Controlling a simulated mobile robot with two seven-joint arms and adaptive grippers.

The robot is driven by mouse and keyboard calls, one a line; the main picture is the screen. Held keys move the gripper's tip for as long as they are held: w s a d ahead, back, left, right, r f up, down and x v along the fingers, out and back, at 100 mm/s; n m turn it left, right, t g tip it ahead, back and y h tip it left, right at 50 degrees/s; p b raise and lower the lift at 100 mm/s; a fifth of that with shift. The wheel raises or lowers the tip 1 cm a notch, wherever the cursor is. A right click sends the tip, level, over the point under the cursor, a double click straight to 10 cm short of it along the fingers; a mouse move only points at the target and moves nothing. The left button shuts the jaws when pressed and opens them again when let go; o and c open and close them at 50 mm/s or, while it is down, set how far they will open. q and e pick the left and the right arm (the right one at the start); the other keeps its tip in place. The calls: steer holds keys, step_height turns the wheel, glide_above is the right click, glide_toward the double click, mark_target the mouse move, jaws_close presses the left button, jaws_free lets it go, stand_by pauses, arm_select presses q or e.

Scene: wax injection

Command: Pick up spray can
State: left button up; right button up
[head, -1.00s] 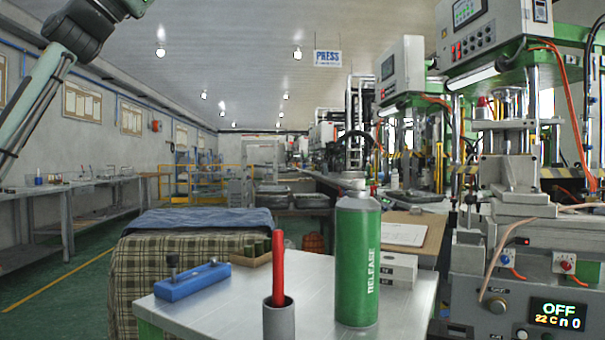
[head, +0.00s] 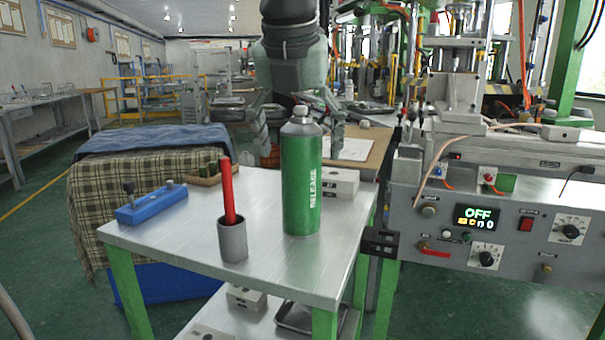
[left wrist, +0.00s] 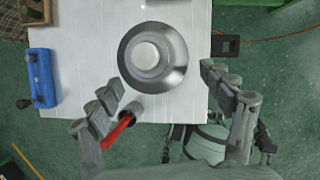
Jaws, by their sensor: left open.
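The green spray can (head: 301,185), with a grey top and the word RELEASE, stands upright on the metal-topped table (head: 180,235). In the left wrist view the can (left wrist: 153,57) shows from above as a round silver top. My left gripper (head: 298,140) is open, its fingers showing to either side of the can's upper part in the head view. In the left wrist view the gripper (left wrist: 161,84) has its fingertips spread to the left and right of the can's near side. Contact cannot be told. My right gripper is in neither view.
A grey cup (head: 233,241) with a red stick (head: 228,190) stands left of the can, close to a left finger in the wrist view. A blue block (head: 152,203), a small box (head: 206,177) and white boxes (head: 341,182) share the table. A control panel (head: 480,225) stands at right.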

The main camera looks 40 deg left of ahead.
arm_select(q)
steer(key=w+f, duration=0.1)
steer(key=w+a+f, duration=0.1)
steer(key=f, duration=0.1)
steer(key=shift+p, duration=0.35)
steer(key=shift+w+a+f, duration=0.1)
steer(key=shift+w+f, duration=0.1)
steer(key=shift+f, duration=0.3)
steer(key=c, duration=1.6)
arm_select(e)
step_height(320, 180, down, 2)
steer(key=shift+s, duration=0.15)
arm_select(q)
steer(key=shift+o, duration=0.2)
steer(key=shift+r, duration=0.1)
